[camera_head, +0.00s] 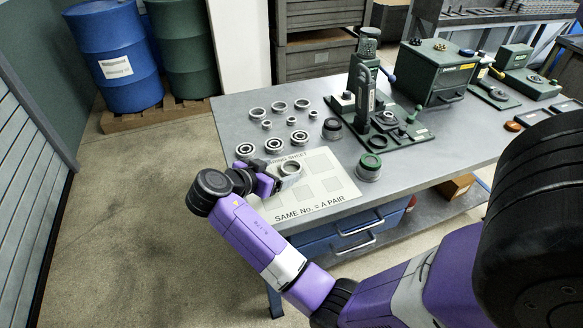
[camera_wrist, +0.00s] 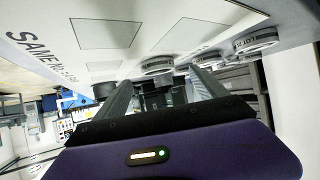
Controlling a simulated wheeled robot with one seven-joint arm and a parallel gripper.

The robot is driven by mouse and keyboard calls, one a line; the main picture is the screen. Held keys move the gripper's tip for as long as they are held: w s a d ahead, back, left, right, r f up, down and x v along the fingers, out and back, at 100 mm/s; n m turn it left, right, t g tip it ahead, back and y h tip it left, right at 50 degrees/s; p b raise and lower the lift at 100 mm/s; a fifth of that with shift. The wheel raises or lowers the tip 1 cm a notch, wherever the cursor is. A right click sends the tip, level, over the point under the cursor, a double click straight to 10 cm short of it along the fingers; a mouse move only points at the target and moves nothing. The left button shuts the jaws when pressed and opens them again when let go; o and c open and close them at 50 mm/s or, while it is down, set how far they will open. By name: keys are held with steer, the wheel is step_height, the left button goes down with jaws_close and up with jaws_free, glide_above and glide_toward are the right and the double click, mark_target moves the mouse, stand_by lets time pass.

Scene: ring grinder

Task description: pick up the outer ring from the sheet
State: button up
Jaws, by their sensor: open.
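The outer ring (camera_head: 290,168), a plain metal ring, lies on the upper left part of the pale sheet (camera_head: 318,201). My gripper (camera_head: 282,180) is low over the sheet's left edge, right beside the ring, its fingers pointing right. In the wrist view the gripper (camera_wrist: 160,80) is open, and the ring (camera_wrist: 158,65) appears between and just beyond the fingertips. I cannot tell whether a finger touches it. The wrist view also shows the sheet (camera_wrist: 165,18) with its printed squares. The gripper hides part of the sheet's left edge.
The table's front left edge is under my arm.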

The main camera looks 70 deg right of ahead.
mark_target(296, 164)
steer(key=x, duration=0.2)
steer(key=p+x, duration=0.1)
steer(key=x, duration=0.2)
steer(key=shift+s+r, duration=0.1)
steer(key=shift+s, duration=0.15)
steer(key=c, duration=1.5)
steer(key=shift+c, duration=0.3)
steer(key=shift+r, duration=0.1)
